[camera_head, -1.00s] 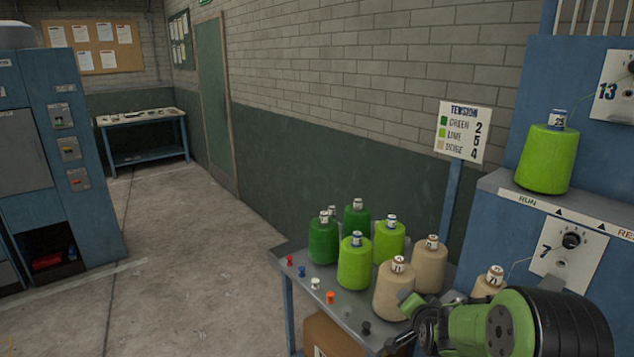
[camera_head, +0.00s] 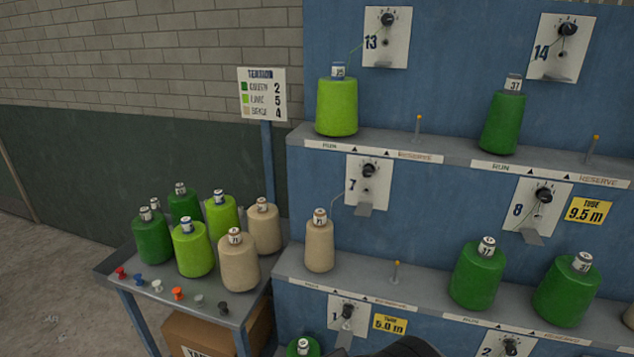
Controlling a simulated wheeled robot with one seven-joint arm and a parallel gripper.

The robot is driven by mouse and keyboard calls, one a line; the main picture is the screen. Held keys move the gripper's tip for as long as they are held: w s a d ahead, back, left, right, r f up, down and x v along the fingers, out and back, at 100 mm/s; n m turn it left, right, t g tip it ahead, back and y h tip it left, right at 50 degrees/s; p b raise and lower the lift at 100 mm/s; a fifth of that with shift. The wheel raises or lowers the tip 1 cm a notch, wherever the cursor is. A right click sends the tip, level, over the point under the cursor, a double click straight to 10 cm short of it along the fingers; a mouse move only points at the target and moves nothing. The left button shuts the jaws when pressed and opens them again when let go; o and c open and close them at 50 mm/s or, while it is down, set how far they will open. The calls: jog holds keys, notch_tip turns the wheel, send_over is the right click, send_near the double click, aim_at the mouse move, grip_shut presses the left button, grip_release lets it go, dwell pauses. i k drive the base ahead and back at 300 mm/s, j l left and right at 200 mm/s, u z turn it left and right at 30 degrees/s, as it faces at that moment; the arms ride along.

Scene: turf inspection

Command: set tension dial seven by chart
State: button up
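Tension dial seven (camera_head: 369,171) is a black knob on a white plate marked 7, in the middle row of the blue rack. Its pointer setting is too small to read. A thread runs from this plate down to a beige cone (camera_head: 319,246) standing on the shelf below it. The tension chart (camera_head: 262,95) is a white sign on a blue post left of the rack. It reads green 2, lime 5, beige 4. My gripper is out of view; only a dark part of my arm shows at the bottom edge.
A side table (camera_head: 235,312) left of the rack holds green, lime and beige cones and several small coloured pegs. A cardboard box (camera_head: 196,338) stands below it. Dial thirteen (camera_head: 388,19), dial fourteen (camera_head: 567,29) and dial eight (camera_head: 544,195) surround dial seven. Shelf edges jut out.

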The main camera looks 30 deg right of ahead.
aim_at(367, 172)
jog(key=l+z, duration=0.1)
jog(key=z, duration=1)
